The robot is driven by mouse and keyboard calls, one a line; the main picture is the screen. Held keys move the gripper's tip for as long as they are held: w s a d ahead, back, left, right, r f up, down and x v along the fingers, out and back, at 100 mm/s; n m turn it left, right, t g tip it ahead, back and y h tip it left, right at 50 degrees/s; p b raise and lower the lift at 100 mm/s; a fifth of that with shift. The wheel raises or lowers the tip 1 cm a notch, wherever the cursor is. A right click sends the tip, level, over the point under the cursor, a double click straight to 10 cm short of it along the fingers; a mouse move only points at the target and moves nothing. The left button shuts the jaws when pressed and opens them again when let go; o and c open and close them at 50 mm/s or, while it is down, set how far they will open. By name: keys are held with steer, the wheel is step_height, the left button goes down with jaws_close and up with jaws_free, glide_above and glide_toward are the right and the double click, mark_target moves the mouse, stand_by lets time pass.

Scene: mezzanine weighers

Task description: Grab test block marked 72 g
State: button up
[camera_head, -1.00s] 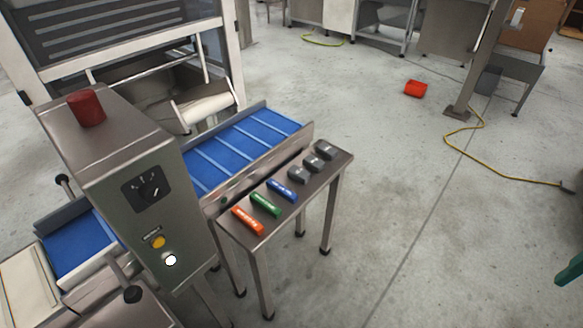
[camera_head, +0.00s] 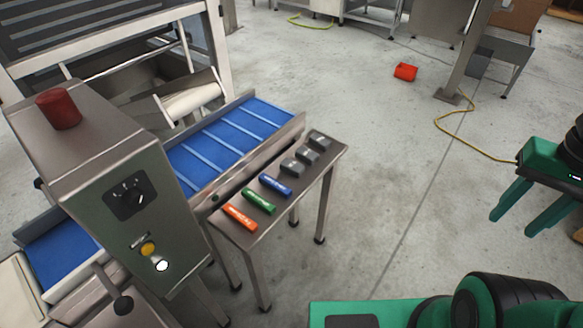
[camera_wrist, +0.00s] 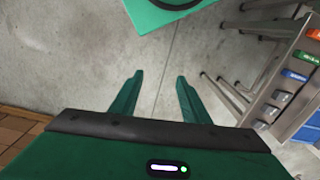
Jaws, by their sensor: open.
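Three small blocks, orange (camera_head: 240,216), green (camera_head: 259,202) and blue (camera_head: 275,185), lie in a row on a narrow steel table (camera_head: 242,239). Three dark grey blocks continue the row: a near one (camera_head: 292,168), a middle one (camera_head: 307,156) and a far one (camera_head: 320,141). Their marks are too small to read, so I cannot tell which says 72 g. The row also shows at the wrist view's right edge, with the blue block (camera_wrist: 296,77) among them. My gripper (camera_head: 525,222) is open and empty, well right of the table; its two green fingers (camera_wrist: 158,85) point over bare floor.
A blue-belted conveyor (camera_head: 225,145) runs along the table's left side. A steel control box (camera_head: 105,180) with a red beacon (camera_head: 58,109) stands at the left. A red bin (camera_head: 405,72) and a yellow cable (camera_head: 462,140) lie on the floor.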

steer(key=w+a+f, duration=0.4)
steer(key=w+f, duration=0.2)
steer(key=w, duration=0.4)
steer(key=m+t+y, duration=0.7)
steer(key=m+y, duration=0.4)
steer(key=m, duration=0.7)
glide_toward(297, 167)
steer(key=x, duration=1.1)
steer(key=shift+d, duration=0.1)
steer(key=c, duration=0.8)
